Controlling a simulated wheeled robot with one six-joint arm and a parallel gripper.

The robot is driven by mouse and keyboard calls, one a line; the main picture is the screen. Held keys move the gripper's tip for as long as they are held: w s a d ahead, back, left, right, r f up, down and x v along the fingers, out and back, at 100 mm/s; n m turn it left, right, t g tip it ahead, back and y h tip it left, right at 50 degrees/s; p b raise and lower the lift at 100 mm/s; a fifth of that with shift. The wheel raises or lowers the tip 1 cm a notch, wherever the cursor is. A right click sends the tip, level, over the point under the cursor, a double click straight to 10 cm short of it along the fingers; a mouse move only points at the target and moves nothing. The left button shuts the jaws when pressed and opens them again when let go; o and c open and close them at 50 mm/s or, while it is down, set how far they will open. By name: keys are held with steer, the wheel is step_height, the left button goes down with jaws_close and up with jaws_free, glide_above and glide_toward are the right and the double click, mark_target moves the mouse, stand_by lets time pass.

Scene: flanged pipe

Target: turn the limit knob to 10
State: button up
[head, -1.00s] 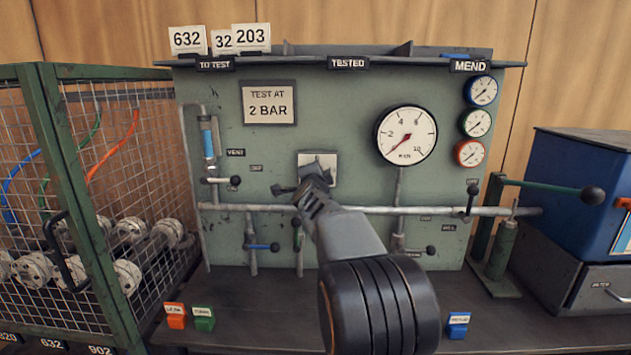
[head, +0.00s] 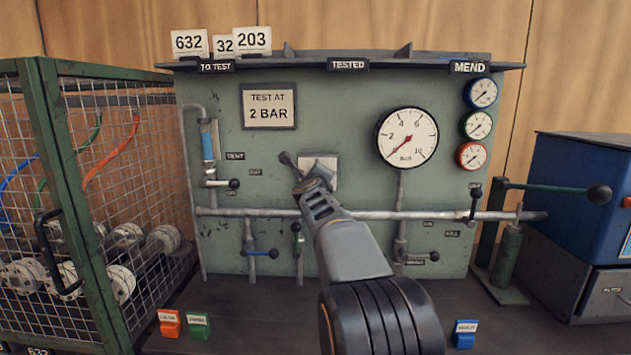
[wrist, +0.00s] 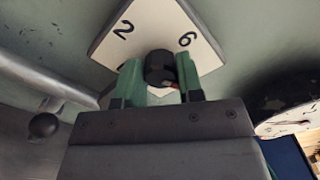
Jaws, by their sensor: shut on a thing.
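The limit knob (wrist: 160,68) is a dark round knob on a pale square plate (wrist: 158,28), seen in the wrist view. The digits 2 and 6 show on the plate, to the left and right of the knob. My gripper (wrist: 160,82) has its green-lined fingers shut on the knob from both sides. A small red mark shows at the knob's lower edge. In the head view the plate (head: 328,166) is partly behind my gripper (head: 312,180), which hides the knob.
A large dial gauge (head: 407,137) is right of the plate, its needle low at the left. A grey pipe (head: 400,215) runs across the panel behind my arm. A valve lever (head: 260,252) is at lower left. A green cage (head: 95,200) stands at left.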

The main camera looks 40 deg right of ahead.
steer(key=shift+r+m+b, duration=0.1)
steer(key=shift+m+b, duration=0.4)
steer(key=shift+m, duration=1.6)
steer(key=o, duration=0.9)
steer(key=v, duration=1.3)
steer(key=shift+s+a, duration=0.2)
steer(key=shift+s, duration=0.1)
